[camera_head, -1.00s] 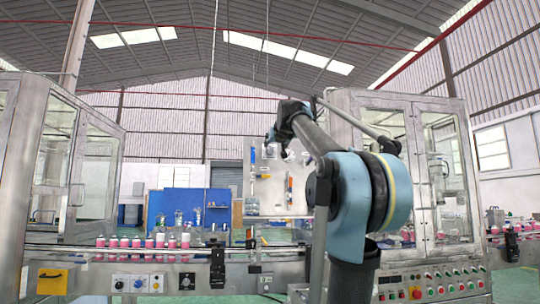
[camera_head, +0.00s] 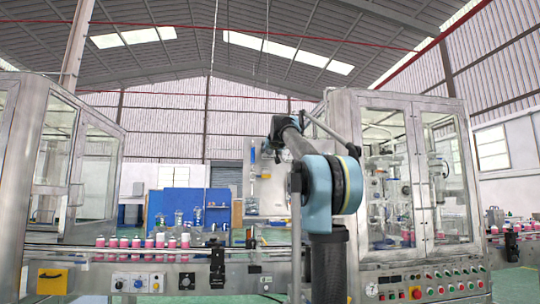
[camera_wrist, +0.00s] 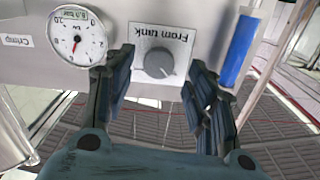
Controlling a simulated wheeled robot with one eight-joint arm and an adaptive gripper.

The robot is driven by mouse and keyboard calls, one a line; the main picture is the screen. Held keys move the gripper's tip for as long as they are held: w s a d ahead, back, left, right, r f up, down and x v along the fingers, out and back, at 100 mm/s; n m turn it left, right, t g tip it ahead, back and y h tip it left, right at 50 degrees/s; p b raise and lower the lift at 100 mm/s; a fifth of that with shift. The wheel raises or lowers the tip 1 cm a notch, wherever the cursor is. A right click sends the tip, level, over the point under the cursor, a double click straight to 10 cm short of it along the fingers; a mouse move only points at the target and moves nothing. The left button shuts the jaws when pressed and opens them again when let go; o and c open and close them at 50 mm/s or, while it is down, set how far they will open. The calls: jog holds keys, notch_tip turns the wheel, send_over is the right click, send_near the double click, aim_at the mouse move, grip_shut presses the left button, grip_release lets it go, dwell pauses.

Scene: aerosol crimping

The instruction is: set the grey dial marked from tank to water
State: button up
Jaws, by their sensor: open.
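The grey dial (camera_wrist: 158,64) shows in the wrist view, on a white plate (camera_wrist: 138,38) marked "From tank", which appears upside down. A small pale mark shows near the dial's lower right edge in that view. No water mark is legible. My gripper (camera_wrist: 157,74) is open, with one finger on each side of the dial in the picture. Whether either finger touches it cannot be told. In the head view my wrist is up by the light panel (camera_head: 262,202) in the middle; the dial is too small to make out there.
A round pressure gauge (camera_wrist: 78,36) is left of the dial in the wrist view, and a blue strip (camera_wrist: 240,50) is right of it. In the head view, a conveyor with pink cans (camera_head: 150,242) runs at the left. A glass-doored cabinet (camera_head: 412,110) stands at the right.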

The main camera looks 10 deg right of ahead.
aim_at(270, 151)
jog(key=shift+w, duration=1.6)
jog(key=c, duration=1.1)
